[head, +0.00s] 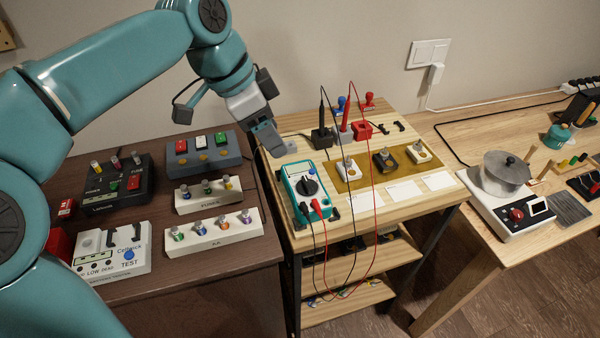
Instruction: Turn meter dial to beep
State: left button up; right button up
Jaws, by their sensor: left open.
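The teal and white multimeter (305,195) lies on the small wooden cart top, with a round black dial (307,187) at its middle. A black and a red lead plug into its lower end. My left gripper (275,145) is open and empty, above and to the upper left of the meter, apart from the dial. The dial's pointer setting is too small to read. My right gripper is not in view.
Black and red probes (322,115) stand in holders behind the meter, their leads looping over the cart's front. A brown board (367,166) with jacks lies to the right. The dark table (200,270) at left holds battery and fuse boxes.

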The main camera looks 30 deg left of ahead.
aim_at(305, 183)
pick_arm(q)
jog(key=b+x, duration=0.2)
jog(key=x, duration=1.2)
jog(key=shift+d, duration=0.1)
jog(key=c, duration=0.8)
